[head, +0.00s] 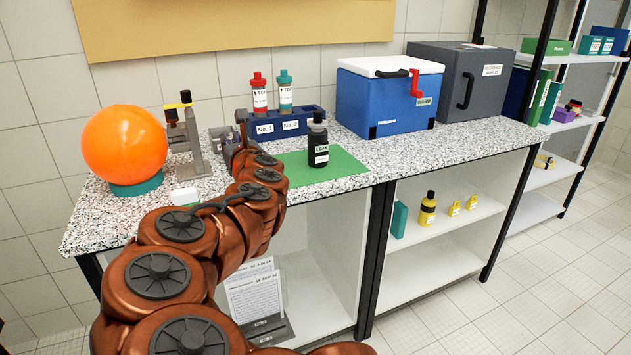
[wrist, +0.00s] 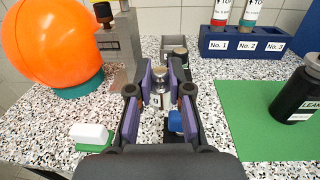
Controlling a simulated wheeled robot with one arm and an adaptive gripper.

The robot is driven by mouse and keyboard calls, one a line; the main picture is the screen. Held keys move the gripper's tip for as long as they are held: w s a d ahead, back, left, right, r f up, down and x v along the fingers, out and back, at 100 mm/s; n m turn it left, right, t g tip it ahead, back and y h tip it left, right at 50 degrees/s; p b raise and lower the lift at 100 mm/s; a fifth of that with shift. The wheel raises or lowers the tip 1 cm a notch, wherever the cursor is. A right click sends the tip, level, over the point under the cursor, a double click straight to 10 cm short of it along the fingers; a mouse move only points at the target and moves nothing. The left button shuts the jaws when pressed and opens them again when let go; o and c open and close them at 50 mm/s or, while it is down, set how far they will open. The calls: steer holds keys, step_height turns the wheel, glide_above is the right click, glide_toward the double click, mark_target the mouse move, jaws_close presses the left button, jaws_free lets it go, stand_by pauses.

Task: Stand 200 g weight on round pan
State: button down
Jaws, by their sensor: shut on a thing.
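A shiny metal weight with a knob on top (wrist: 159,76) is between the fingers of my gripper (wrist: 161,82) in the wrist view. The gripper is shut on it; its marking cannot be read, and whether its base touches the bench is unclear. In the head view my arm hides the weight and most of the gripper. No round pan can be clearly made out. A small blue thing on a dark base (wrist: 175,122) shows between the fingers, nearer the camera, partly hidden by the right finger.
A grey box (wrist: 172,43) stands behind the weight. An orange ball (head: 124,145) on a teal ring and a grey stand (head: 188,145) are left. A black bottle (head: 318,142) stands on a green mat (head: 345,165) at right. A blue rack (head: 290,125) is behind.

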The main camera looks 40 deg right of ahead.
steer(key=s+d+f+m+g+h+b, duration=0.1)
steer(key=s+d+f+m+h+b, duration=0.15)
steer(key=s+d+b, duration=0.5)
steer(key=s+d+f+m+g+h+b, duration=0.1)
steer(key=s+d+f+h+b, duration=0.2)
steer(key=s, duration=0.7)
steer(key=shift+y, duration=0.35)
steer(key=shift+s+d+f+p+x, duration=0.25)
steer(key=shift+d+f+p+x, duration=0.2)
steer(key=shift+p+x, duration=1.75)
steer(key=shift+s+d+f+p+x, duration=0.35)
steer(key=shift+p+x, duration=0.8)
steer(key=shift+x, duration=2.15)
steer(key=shift+s+d+f+p+x, duration=0.2)
steer(key=shift+d+f+p+x, duration=0.35)
steer(key=shift+p+x, duration=1.65)
steer(key=shift+w+d+b, duration=0.35)
steer(key=shift+w+b, duration=0.2)
steer(key=shift+w, duration=0.05)
steer(key=shift+f, duration=1.75)
steer(key=shift+f+b, duration=0.2)
steer(key=shift+b, duration=0.15)
steer(key=c, duration=1.1)
jaws_free()
steer(key=shift+r, duration=0.15)
